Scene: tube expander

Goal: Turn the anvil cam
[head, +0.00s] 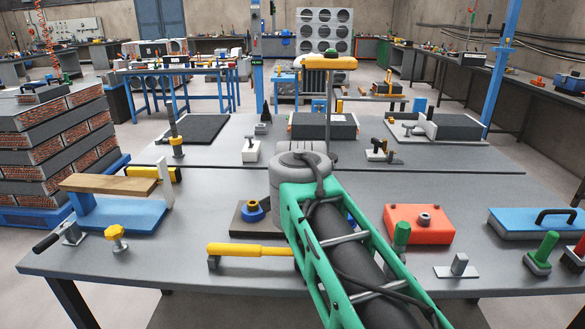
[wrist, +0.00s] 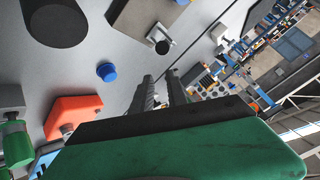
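I cannot tell for certain which part is the anvil cam. A dark block with a blue ring and yellow centre (head: 252,211) lies on the table just left of my arm, partly hidden by it. A small fixture with a black lever (head: 378,150) stands farther back, right of my wrist. In the head view my wrist hides my gripper. In the wrist view my gripper (wrist: 162,82) shows two dark fingers with a gap between them and nothing held. A blue knob (wrist: 106,72) and a small metal fixture with a black end (wrist: 165,45) are left of and above the fingers.
A yellow-handled tool (head: 248,250) lies in front. A post with a yellow top (head: 328,62) rises behind my wrist.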

